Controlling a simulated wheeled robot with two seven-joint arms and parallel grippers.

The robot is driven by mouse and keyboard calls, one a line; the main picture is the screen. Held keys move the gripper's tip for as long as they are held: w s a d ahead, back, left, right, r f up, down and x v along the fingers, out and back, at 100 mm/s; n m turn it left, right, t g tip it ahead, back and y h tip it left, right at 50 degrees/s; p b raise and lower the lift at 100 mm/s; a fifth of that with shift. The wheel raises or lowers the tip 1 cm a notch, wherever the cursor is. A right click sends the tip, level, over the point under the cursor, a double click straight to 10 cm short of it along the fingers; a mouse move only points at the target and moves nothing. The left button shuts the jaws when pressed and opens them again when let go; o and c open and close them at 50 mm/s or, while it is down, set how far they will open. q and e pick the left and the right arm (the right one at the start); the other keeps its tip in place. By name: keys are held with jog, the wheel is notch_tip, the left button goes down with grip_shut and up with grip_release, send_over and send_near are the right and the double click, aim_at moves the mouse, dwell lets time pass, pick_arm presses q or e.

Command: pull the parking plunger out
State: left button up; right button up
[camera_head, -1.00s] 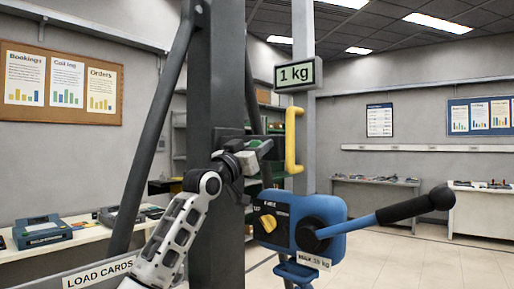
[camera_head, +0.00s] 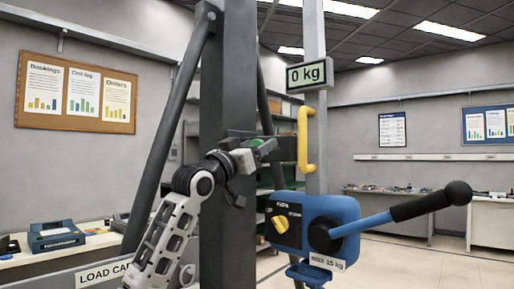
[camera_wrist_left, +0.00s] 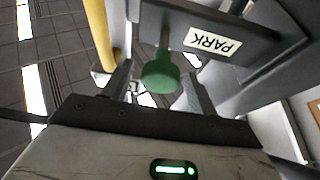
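The parking plunger's green knob (camera_head: 264,147) sticks out of a dark bracket on the column; in the left wrist view, the knob (camera_wrist_left: 160,72) hangs on its stem beside a white PARK label (camera_wrist_left: 212,42). My left gripper (camera_head: 240,172) is at the knob, at the end of the white arm. In the left wrist view, its fingers (camera_wrist_left: 158,92) stand apart on either side of the knob, with gaps visible. The gripper looks open and does not hold the knob. My right gripper is not in view.
A blue box (camera_head: 345,215) with a yellow dial and a long black-gripped lever (camera_head: 430,201) stands right of the column. A yellow handle (camera_head: 304,140) is above it, under a display (camera_head: 309,75) reading 0 kg. A LOAD CARDS sign (camera_head: 103,273) is at lower left.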

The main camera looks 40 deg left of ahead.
pick_arm(q)
jog(key=shift+f, duration=0.1)
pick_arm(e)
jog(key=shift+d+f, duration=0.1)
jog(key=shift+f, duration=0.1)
pick_arm(q)
jog(key=b+v, duration=0.8)
jog(key=v, duration=0.7)
jog(key=shift+s, duration=0.4)
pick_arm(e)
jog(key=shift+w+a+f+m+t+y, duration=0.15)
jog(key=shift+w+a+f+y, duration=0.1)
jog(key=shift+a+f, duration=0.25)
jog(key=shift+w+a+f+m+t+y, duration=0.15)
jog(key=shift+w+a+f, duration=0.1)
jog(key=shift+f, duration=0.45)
pick_arm(q)
jog(key=shift+f, duration=0.15)
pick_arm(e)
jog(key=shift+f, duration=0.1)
